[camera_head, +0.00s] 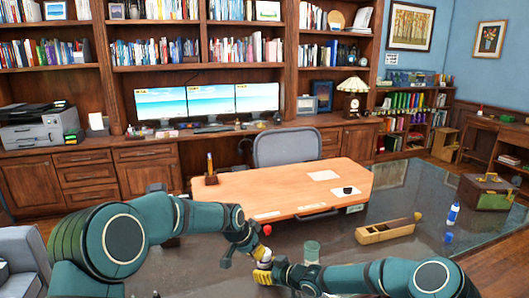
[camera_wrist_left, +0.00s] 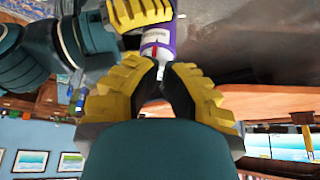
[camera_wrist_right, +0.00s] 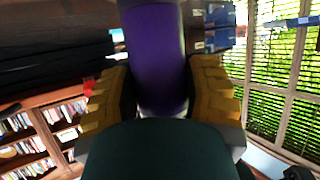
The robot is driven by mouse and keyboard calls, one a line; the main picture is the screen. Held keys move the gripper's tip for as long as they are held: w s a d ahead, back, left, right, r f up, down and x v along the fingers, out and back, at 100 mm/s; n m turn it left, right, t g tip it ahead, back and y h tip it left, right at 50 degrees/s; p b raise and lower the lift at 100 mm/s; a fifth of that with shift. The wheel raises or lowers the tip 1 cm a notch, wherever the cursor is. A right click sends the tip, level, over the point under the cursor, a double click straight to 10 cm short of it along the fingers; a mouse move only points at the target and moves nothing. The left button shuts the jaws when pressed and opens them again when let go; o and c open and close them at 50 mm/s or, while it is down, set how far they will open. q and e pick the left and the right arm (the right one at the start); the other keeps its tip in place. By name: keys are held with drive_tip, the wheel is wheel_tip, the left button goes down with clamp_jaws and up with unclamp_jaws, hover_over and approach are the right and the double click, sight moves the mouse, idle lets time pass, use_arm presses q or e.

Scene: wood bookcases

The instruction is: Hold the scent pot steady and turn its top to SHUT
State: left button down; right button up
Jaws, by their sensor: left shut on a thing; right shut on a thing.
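The scent pot (camera_wrist_left: 158,38) shows in the left wrist view with a purple body, a white label band and a red mark; the lettering is too small to read. Its narrow pale end lies between the fingertips of my left gripper (camera_wrist_left: 160,82), which is shut on it. My right gripper (camera_wrist_right: 162,95) is shut on the purple body (camera_wrist_right: 158,55), which fills the space between its yellow-padded fingers. In the head view my left gripper (camera_head: 244,240) and right gripper (camera_head: 263,267) meet over the dark glass table, and the pot is mostly hidden by them.
A small red round thing (camera_head: 266,230) shows beside the grippers. A wooden box (camera_head: 385,231), a blue-and-white bottle (camera_head: 452,214) and a green-brown case (camera_head: 486,191) stand at the right. A wooden desk (camera_head: 270,190) is behind, and a greenish glass (camera_head: 312,248) is close to my right arm.

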use_arm(q)
wheel_tip(320, 180, up, 4)
drive_tip(key=shift+f, duration=0.15)
idle(0.3)
use_arm(e)
drive_tip(key=o, duration=1.3)
drive_tip(key=shift+d, duration=0.1)
